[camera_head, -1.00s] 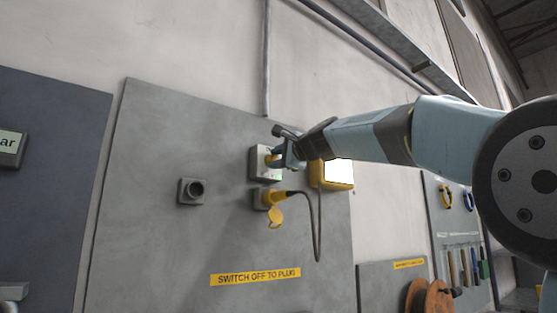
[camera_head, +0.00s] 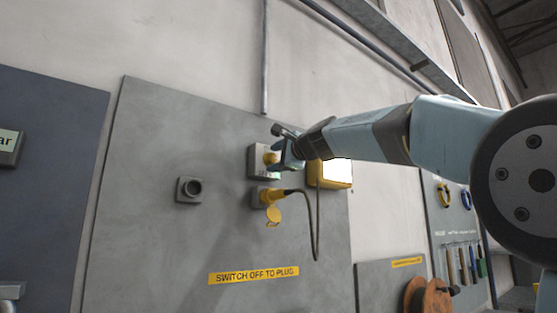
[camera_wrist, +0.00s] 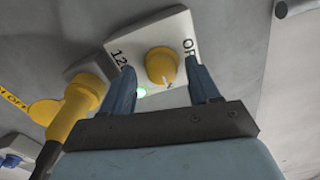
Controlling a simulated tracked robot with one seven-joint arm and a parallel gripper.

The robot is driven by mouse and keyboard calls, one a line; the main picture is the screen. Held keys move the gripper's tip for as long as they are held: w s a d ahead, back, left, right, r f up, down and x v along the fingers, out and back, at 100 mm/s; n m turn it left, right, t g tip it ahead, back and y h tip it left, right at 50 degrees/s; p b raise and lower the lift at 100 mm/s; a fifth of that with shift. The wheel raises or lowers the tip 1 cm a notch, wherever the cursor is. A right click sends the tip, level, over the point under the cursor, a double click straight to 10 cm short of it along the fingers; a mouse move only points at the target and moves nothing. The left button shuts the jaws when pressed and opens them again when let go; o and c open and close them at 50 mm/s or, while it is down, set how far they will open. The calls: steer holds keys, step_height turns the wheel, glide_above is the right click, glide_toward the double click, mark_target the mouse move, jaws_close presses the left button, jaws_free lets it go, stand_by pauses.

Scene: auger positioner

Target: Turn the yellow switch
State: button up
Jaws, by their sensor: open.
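The yellow switch (camera_wrist: 161,65) is a round knob with a pale pointer mark, on a white plate (camera_wrist: 190,25) with "12" and "O" lettering partly hidden by my fingers. A small green light (camera_wrist: 141,92) glows on the plate. In the head view the knob (camera_head: 269,158) shows on its box on the grey panel. My gripper (camera_wrist: 164,80) is open, with one blue finger on each side of the knob in the wrist view. There are visible gaps between the fingers and the knob; contact cannot be seen. In the head view my gripper (camera_head: 283,156) is beside the switch box.
A yellow plug (camera_head: 271,196) with a hanging cable (camera_head: 317,225) sits in a socket just below the switch; it is close to my left finger in the wrist view. A yellow-framed box (camera_head: 345,183) is to the right. An empty round socket (camera_head: 194,188) is to the left.

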steer(key=v, duration=1.3)
steer(key=shift+s+d, duration=0.3)
steer(key=shift+f, duration=0.1)
steer(key=s+d+f+n+g+h, duration=0.3)
steer(key=s+f, duration=0.4)
steer(key=f, duration=1)
steer(key=s+d+f+n+g+h, duration=0.3)
steer(key=s+d+f+n, duration=0.2)
steer(key=f, duration=1.2)
steer(key=s+d+f+n+g+h, duration=0.3)
steer(key=s+f, duration=0.7)
steer(key=f, duration=0.7)
steer(key=shift+s+d+n+g+h, duration=0.35)
steer(key=shift+d+n+h, duration=0.25)
steer(key=shift+d+n, duration=0.6)
